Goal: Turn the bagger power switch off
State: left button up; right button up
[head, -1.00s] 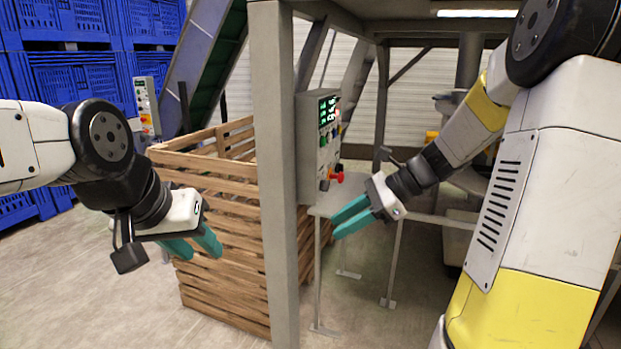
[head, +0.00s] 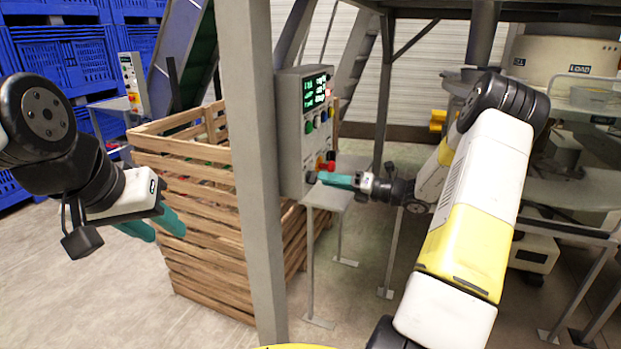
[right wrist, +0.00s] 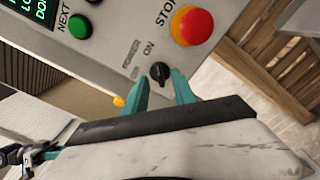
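The bagger control box (head: 291,125) is a grey panel on the post, with a green-lit display, coloured buttons and a red stop button (head: 327,165). In the right wrist view the power switch (right wrist: 159,72) is a small black knob beside POWER and ON lettering, near the red stop button (right wrist: 193,24). I cannot tell which way the knob points. My right gripper (head: 324,179) is at the lower part of the panel. Its teal fingers are open, with the knob in line with the gap between their tips (right wrist: 161,85); contact is unclear. My left gripper (head: 156,228) is open and empty.
A grey post (head: 254,170) stands left of the control box. A slatted wooden crate (head: 195,205) is behind the post. A small grey stand (head: 325,198) is under the box. Another control panel (head: 133,84) and blue crates (head: 70,62) are at far left.

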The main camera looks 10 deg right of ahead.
aim_at(312, 178)
jog(key=shift+x, duration=1.05)
jog(key=shift+c, duration=0.4)
grip_shut()
